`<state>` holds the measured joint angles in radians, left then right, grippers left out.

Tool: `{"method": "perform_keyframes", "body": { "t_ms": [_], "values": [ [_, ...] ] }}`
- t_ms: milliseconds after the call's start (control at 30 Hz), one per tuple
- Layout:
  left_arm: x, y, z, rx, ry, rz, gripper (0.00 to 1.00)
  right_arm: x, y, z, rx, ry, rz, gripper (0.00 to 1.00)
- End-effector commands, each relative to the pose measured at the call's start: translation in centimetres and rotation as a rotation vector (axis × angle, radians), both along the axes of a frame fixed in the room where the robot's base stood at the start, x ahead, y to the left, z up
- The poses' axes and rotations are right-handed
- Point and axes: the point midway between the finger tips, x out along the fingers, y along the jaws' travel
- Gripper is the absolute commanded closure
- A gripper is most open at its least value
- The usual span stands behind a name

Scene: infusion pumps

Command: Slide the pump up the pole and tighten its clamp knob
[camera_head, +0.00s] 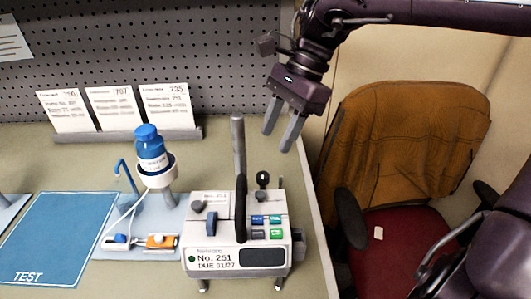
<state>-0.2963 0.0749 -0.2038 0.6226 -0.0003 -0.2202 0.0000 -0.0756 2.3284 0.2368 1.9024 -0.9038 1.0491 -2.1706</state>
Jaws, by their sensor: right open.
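The pump (238,242) is a white box labelled "No. 251" with a screen strip and coloured buttons, near the table's right edge. The grey pole (238,145) rises behind it, its top bare above the pump. A black ball-topped knob (263,179) stands up at the pump's back right; I cannot tell whether it is the clamp knob. The clamp's hold on the pole is hidden. My right gripper (279,139) is open and empty, pointing down, above and to the right of the pole, apart from it. My left gripper is not in view.
A blue-capped bottle (151,154) sits in a white holder left of the pump, with tubing and a blue hook. A blue TEST mat (55,240) lies at left. Cards (113,107) stand behind.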

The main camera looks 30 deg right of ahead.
Motion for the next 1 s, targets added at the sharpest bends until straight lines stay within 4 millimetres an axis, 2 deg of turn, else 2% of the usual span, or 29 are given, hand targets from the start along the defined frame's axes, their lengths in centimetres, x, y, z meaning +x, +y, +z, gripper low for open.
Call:
{"method": "perform_keyframes", "body": {
  "t_ms": [167, 400, 600, 967, 1000],
  "values": [
    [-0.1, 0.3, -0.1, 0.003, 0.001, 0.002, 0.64, -1.0, 0.9, -1.0, -0.030, 0.017, 0.052, 0.55],
    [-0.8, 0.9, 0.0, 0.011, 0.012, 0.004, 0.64, -0.9, 2.4, -4.5, -0.026, 0.015, 0.050, 0.55],
    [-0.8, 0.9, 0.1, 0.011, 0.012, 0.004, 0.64, -0.9, 3.3, -6.6, -0.027, 0.014, 0.048, 0.55],
    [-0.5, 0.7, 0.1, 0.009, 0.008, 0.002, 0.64, -0.8, 3.5, -7.2, -0.028, 0.011, 0.046, 0.55],
    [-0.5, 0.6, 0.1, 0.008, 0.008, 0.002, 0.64, -0.8, 3.5, -7.2, -0.028, 0.011, 0.046, 0.60]
  ]
}}
